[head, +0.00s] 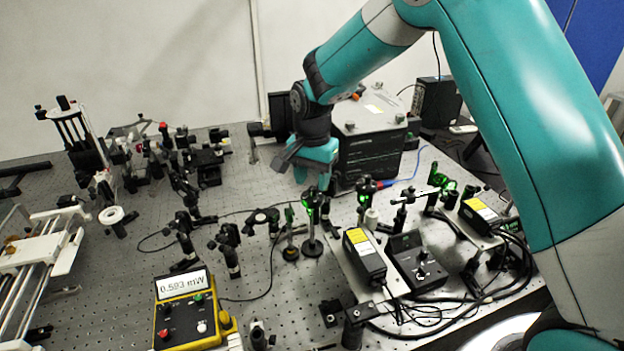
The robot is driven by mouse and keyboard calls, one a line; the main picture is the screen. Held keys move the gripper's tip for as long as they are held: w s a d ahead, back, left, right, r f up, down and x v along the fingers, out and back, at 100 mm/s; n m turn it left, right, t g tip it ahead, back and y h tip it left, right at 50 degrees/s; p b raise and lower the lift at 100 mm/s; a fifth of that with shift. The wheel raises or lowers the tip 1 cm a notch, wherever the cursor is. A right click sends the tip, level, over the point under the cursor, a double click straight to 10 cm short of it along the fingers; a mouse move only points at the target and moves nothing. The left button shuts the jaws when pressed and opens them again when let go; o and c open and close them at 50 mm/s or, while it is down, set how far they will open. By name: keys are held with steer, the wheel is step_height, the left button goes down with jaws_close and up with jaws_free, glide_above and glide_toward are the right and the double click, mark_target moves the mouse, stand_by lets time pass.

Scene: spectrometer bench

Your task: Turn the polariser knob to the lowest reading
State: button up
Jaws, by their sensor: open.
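The yellow power meter (188,312) stands at the front, left of centre, its display (181,283) reading about 0.593 mW; the middle digits are slightly blurred. Green light falls on a post-mounted optic (312,206) near the middle of the bench and on another mount (366,192) to its right. I cannot tell for sure which mount carries the polariser knob. My gripper (288,160) is open and appears empty, pointing down above the back of the bench, apart from the green-lit mounts. Its fingertips are small and partly hidden by the wrist.
A large dark box (372,150) stands close behind and right of my gripper. Black laser boxes (364,255) and a controller (416,262) with cables crowd the right. Several post mounts (228,245) fill the middle. The perforated bench (120,290) has bare patches at left.

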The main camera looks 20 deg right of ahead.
steer(key=shift+f, duration=1.1)
jaws_close()
steer(key=shift+n, duration=0.5)
steer(key=n+b, duration=0.1)
steer(key=n, duration=0.4)
steer(key=shift+n, duration=0.4)
steer(key=n, duration=0.6)
steer(key=shift+r+b, duration=0.1)
steer(key=shift+b, duration=0.25)
steer(key=shift+n, duration=0.4)
